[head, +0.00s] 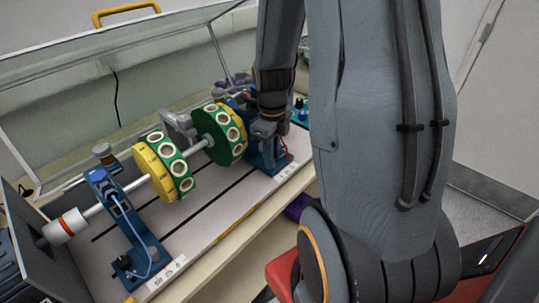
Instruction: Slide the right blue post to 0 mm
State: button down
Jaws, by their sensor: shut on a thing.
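The right blue post (270,161) stands on the white slotted bed (205,222), at the right end of the shaft. My gripper (268,122) is at the upper part of this post and is shut on it. The gripper and my arm hide much of the post's top. The left blue post (133,222) stands nearer the motor end, apart from my gripper. A shaft (138,183) runs between the posts with a yellow and green disc (163,167) and a green disc (219,134) on it. Scale marks are too small to read.
A clear guard frame (110,42) with a yellow handle (127,11) stands behind the bed. A grey motor (22,255) with a white and red coupling (65,227) is at the left. A yellow strip (238,218) lies along the front edge.

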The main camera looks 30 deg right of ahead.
jog(key=shift+a, duration=0.15)
jog(key=c, duration=1.6)
grip_release()
jog(key=shift+a, duration=0.2)
jog(key=shift+c, duration=0.2)
jog(key=shift+d, duration=0.15)
jog(key=shift+r, duration=0.45)
jog(key=shift+r+b, duration=0.5)
jog(key=shift+r, duration=3)
jog(key=shift+s, duration=0.15)
